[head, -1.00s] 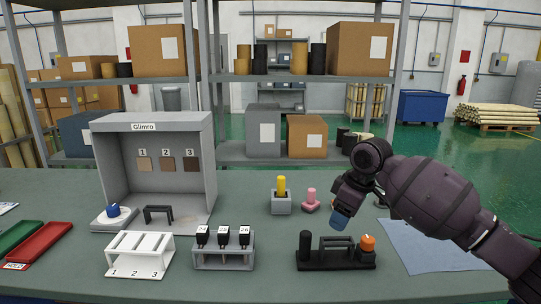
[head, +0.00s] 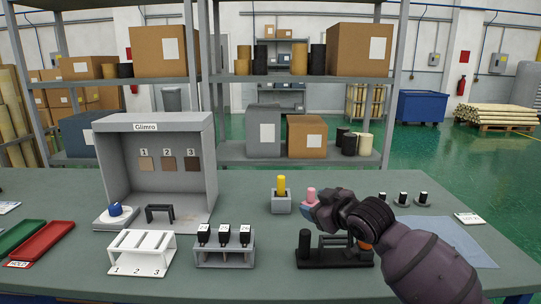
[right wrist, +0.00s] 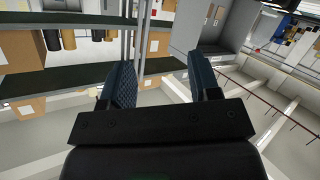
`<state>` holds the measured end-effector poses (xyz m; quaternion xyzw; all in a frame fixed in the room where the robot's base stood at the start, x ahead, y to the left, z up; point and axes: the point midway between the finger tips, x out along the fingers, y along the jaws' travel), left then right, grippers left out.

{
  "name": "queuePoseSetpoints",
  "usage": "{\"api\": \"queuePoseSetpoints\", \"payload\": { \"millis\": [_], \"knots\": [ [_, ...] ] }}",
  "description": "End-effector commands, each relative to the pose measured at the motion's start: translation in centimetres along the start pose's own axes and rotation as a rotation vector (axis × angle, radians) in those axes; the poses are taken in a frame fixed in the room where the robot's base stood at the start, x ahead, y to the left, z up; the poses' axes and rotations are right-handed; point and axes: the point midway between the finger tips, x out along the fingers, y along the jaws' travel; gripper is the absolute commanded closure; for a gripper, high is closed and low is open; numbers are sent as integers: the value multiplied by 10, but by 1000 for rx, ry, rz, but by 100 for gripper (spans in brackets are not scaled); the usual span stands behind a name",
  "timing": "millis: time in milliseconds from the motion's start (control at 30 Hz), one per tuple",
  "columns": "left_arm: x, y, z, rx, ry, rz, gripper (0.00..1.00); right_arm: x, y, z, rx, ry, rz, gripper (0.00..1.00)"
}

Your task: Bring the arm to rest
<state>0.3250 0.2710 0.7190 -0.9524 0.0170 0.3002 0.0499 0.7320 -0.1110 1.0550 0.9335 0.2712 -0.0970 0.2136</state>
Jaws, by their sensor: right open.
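My right arm reaches in from the lower right of the head view, over the right part of the green table (head: 310,285). My left gripper is not in view.
A black stand (head: 335,254) is partly covered by my right arm. A yellow-topped grey block (head: 281,200), a rack of black bottles (head: 224,257), a white numbered rack (head: 140,256) and a grey booth (head: 158,130) stand further left. A blue mat (head: 455,240) lies at right.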

Motion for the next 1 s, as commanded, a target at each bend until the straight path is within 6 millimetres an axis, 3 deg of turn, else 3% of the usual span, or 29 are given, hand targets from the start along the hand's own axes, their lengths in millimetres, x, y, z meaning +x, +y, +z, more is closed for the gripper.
{"api": "queuePoseSetpoints", "payload": {
  "millis": [467, 767, 1000],
  "knots": [
    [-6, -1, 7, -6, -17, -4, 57, -73, -55, 124, 147, 121, 171, 43],
    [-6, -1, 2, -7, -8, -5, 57, -140, -90, 212, 233, 44, 281, 43],
    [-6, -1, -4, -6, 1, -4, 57, -205, -128, 287, 321, -109, 347, 43]
  ]
}}
